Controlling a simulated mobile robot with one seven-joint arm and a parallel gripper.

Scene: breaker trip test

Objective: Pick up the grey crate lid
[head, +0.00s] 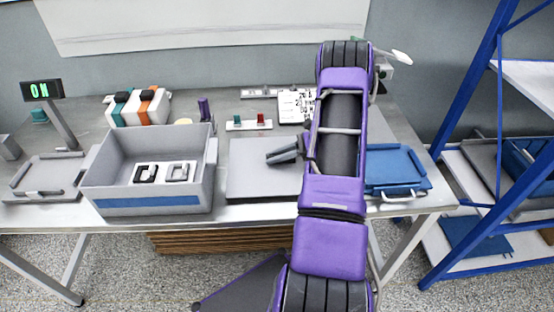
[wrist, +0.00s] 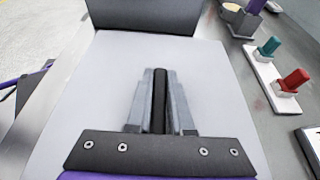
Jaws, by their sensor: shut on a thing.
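The grey crate lid (head: 262,180) is a flat, light grey plate just right of the grey crate (head: 150,203). It looks level, at or close to the table top; I cannot tell whether there is a gap under it. In the wrist view the lid (wrist: 85,110) fills most of the picture. My gripper (head: 272,156) is over the lid's middle, its fingers (wrist: 160,75) closed around a narrow dark piece, seemingly the lid's handle. My arm hides the lid's right edge in the head view.
The crate is open and holds a black and a white piece (head: 163,172). A small panel with green and red switches (head: 249,124) stands behind the lid. A grey tray (head: 45,176) lies far left, a blue tray (head: 395,168) right. A blue-framed shelf (head: 490,110) stands at right.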

